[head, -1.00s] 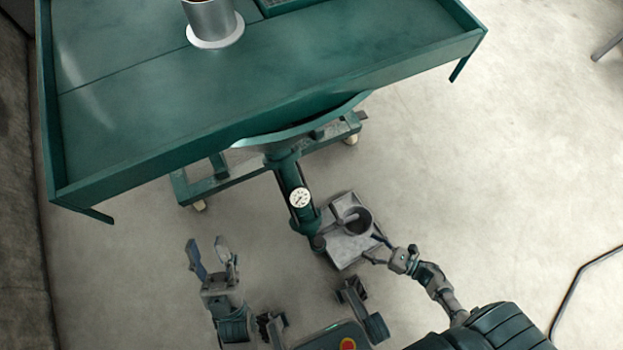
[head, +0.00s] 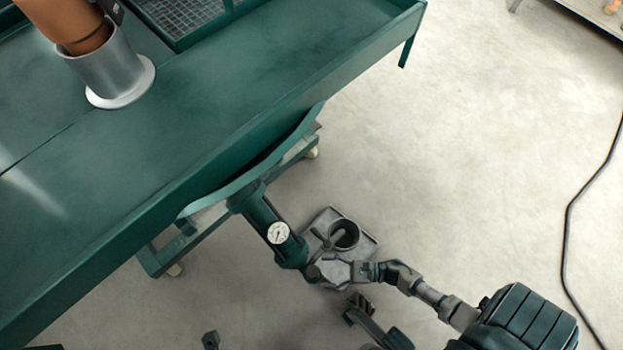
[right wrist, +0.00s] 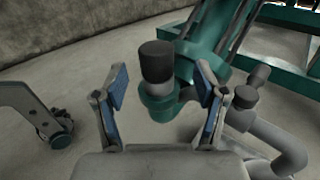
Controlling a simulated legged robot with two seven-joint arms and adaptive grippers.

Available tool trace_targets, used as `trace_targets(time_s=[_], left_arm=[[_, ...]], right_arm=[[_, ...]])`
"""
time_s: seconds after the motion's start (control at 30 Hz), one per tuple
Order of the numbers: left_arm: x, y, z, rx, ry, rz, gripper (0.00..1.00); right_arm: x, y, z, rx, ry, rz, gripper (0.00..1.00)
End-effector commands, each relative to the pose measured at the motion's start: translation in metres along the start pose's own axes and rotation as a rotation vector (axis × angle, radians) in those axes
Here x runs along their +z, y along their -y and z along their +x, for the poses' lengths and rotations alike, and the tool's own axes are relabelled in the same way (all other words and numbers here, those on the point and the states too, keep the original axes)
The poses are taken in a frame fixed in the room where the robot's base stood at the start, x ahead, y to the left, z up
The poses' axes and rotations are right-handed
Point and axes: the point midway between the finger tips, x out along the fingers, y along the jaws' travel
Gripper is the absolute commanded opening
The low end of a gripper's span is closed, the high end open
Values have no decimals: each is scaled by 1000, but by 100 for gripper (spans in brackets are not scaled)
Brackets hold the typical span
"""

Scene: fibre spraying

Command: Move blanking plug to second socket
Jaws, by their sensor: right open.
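In the right wrist view a short upright grey cylinder with a dark top (right wrist: 156,62), apparently the blanking plug, stands in a green ring-shaped fitting (right wrist: 163,103). My right gripper (right wrist: 162,72) is open, with one blue-padded finger on each side of the cylinder and visible gaps. In the head view my right gripper (head: 334,272) is low beside the green pipe's lower end (head: 290,250); the plug cannot be made out there. An open, dark-mouthed round cup (head: 345,234) stands on a grey plate (head: 367,243) near it; whether it is a socket is unclear. I cannot identify my left gripper.
A dial gauge (head: 278,232) sits on the green pipe. A large green table (head: 230,75) fills the upper left and bears a metal holder (head: 110,70) with an orange-brown cylinder. A grey capped pipe (right wrist: 246,98) stands right of the fingers.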

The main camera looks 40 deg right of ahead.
Motion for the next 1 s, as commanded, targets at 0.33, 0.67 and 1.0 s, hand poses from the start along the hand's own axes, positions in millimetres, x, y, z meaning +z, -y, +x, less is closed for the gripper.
trace_targets(time_s=[0.33, 0.67, 1.0], left_arm=[[0, -2, 5, 15, -43, 1, 40], [2, -2, 5, 14, -42, 1, 40], [2, -2, 5, 13, -43, 1, 40]], right_arm=[[-3, -2, 45, 1, 1, 3, 71], [-2, -2, 46, 0, 1, 2, 44], [-2, -2, 46, 1, 1, 2, 3]])
